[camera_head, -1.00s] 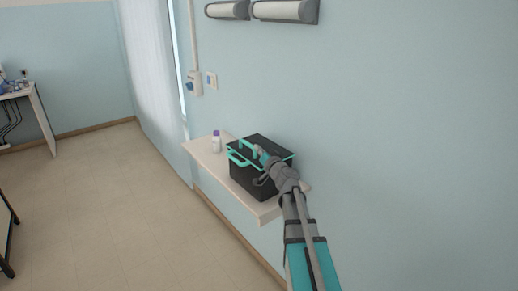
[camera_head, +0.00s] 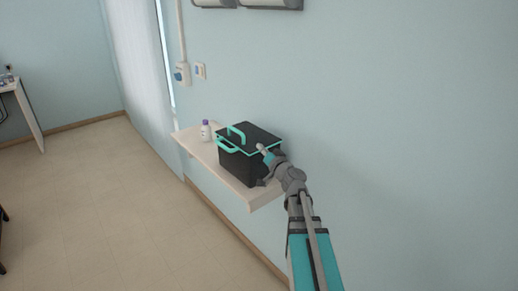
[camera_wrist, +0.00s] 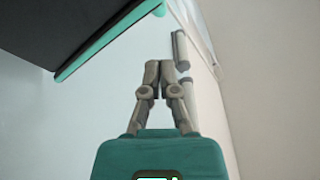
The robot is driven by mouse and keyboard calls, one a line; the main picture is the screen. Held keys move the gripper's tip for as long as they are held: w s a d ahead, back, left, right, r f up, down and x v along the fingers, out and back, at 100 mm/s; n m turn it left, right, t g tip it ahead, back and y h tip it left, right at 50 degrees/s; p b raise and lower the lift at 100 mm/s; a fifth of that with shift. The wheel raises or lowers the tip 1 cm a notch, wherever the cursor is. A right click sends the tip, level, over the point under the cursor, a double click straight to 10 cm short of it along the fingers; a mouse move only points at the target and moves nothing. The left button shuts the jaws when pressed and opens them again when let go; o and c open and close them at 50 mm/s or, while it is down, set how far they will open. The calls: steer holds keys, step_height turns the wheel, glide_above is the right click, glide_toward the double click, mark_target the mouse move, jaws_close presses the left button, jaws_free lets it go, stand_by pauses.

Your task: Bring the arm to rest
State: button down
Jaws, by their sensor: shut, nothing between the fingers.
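My arm reaches up from the bottom of the head view toward the wall shelf. My gripper (camera_wrist: 158,66) is shut and empty in the wrist view, its fingertips together against the wall behind. In the head view the gripper end (camera_head: 264,151) is small and close to the right side of a black box with teal handles (camera_head: 240,163); I cannot tell there whether it touches. In the wrist view the dark box with its teal edge (camera_wrist: 68,30) fills the upper left, apart from the fingers.
The box and a white bottle with a purple cap (camera_head: 206,132) stand on a narrow wall shelf (camera_head: 232,184). A wall socket box (camera_head: 183,73) and wall-mounted rolls (camera_head: 268,3) are above. A table (camera_head: 26,108) stands far left. The floor at left is clear.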

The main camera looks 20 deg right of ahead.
stand_by(0.3)
steer(key=s+a+f+n+g+y, duration=0.35)
steer(key=a+f+g, duration=0.25)
steer(key=a, duration=0.4)
steer(key=s+a+f+n+g+y, duration=0.25)
steer(key=s+a+f+g, duration=0.2)
steer(key=a+f, duration=0.4)
steer(key=s+f+g+h, duration=0.3)
steer(key=s+g+h, duration=0.1)
steer(key=s, duration=0.3)
steer(key=s+a+f+m+g+h, duration=0.1)
steer(key=s+f+g+h, duration=0.3)
steer(key=s, duration=0.3)
steer(key=shift+g+h, duration=0.55)
steer(key=shift+h, duration=0.15)
steer(key=shift+s+a, duration=0.1)
